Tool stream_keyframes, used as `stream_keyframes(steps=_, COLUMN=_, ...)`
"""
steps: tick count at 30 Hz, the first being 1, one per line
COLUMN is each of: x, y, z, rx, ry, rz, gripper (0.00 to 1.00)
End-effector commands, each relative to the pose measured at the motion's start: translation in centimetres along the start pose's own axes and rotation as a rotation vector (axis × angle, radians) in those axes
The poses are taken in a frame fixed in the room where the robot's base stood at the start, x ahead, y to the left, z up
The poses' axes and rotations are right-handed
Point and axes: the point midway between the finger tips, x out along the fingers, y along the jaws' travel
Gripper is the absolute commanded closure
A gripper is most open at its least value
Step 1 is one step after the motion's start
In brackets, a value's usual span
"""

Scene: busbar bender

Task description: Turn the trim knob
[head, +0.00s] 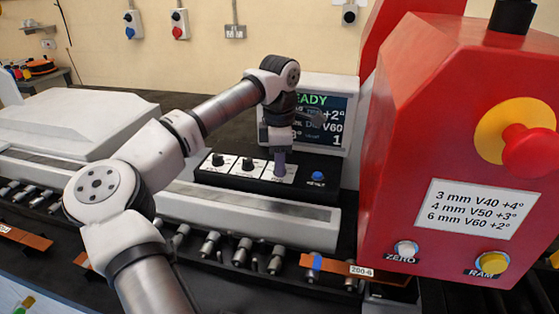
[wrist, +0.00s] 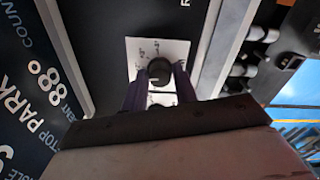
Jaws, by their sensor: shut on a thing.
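A black control box (head: 262,194) carries a row of knobs on white dial plates. The left knob (head: 217,159) and middle knob (head: 248,163) are uncovered. My gripper (head: 280,170) points down at the right-hand dial plate and hides its knob in the head view. In the wrist view a round black knob (wrist: 160,70) sits on a white marked plate (wrist: 172,48), between the purple fingers of my gripper (wrist: 160,84), which are shut on it. Knob labels are too small to read, and the knob's pointer cannot be made out.
A screen (head: 338,112) behind the box reads "READY", "+2°", "V60" and "1", partly hidden by my wrist. A blue button (head: 318,176) is right of the knobs. A red housing (head: 450,150) with a settings card (head: 470,208) and emergency stop (head: 529,150) stands close on the right.

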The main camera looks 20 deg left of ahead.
Motion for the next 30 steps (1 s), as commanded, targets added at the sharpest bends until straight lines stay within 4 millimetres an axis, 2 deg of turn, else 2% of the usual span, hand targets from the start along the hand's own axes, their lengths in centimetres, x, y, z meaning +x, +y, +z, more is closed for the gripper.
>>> stream_keyframes(steps=9, x=-0.12, y=0.04, z=0.07, rx=0.108, ry=-0.002, rz=0.003, gripper=0.95)
stream_keyframes(steps=24, x=-0.12, y=0.05, z=0.07, rx=0.125, ry=-0.002, rz=0.004, gripper=0.95)
stream_keyframes(steps=25, x=-0.12, y=0.05, z=0.07, rx=0.125, ry=-0.002, rz=0.004, gripper=0.71)
stream_keyframes(steps=30, x=-0.09, y=0.03, z=0.05, rx=0.124, ry=-0.001, rz=0.002, gripper=0.5)
